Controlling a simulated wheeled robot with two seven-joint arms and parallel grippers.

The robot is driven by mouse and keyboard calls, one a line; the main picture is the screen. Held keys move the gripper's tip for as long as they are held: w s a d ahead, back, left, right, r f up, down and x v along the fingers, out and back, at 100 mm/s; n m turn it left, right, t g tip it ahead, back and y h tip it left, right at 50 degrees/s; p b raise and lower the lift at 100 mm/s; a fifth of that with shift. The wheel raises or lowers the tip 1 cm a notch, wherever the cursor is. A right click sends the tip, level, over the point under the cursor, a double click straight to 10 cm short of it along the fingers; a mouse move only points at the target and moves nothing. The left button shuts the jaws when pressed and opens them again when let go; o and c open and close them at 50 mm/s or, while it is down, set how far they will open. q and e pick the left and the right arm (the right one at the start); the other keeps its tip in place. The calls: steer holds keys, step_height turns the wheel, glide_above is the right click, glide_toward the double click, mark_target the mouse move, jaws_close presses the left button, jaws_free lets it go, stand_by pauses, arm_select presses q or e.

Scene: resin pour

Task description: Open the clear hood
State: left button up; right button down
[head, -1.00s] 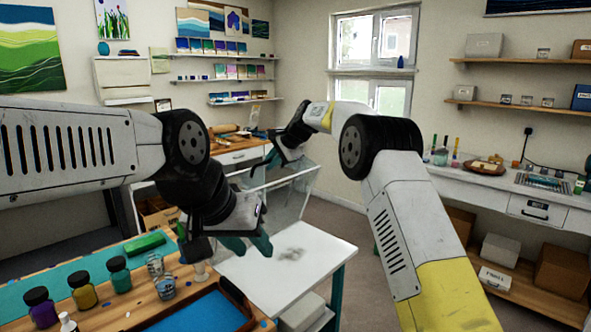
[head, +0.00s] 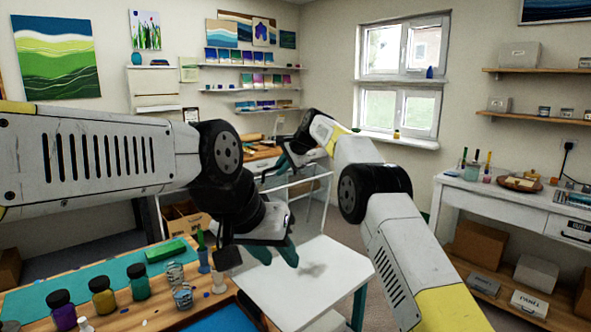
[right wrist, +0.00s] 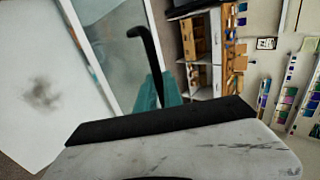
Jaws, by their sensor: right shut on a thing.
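The clear hood (head: 312,192) stands tilted up at the back of a white table (head: 318,272). Its pale-framed clear panel also shows in the right wrist view (right wrist: 108,45). My right gripper (head: 281,164) is at the hood's upper edge. In the right wrist view its teal fingers (right wrist: 160,90) are shut on a black bent handle (right wrist: 147,50). The exact grip is partly hidden by the gripper body. My left gripper (head: 275,252) hangs empty over the near left part of the white table, its teal fingers apart.
A wooden bench (head: 142,312) at the lower left holds bottles, cups and a green block (head: 166,250). A blue tray (head: 225,322) lies at its front edge. A white counter (head: 500,199) runs along the right wall. The white table top is bare except for a grey smudge.

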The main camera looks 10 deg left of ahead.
steer(key=c, duration=1.5)
jaws_free()
steer(key=v, duration=0.7)
steer(key=shift+s+d+r, duration=0.15)
steer(key=shift+d+r, duration=0.05)
steer(key=shift+r, duration=0.05)
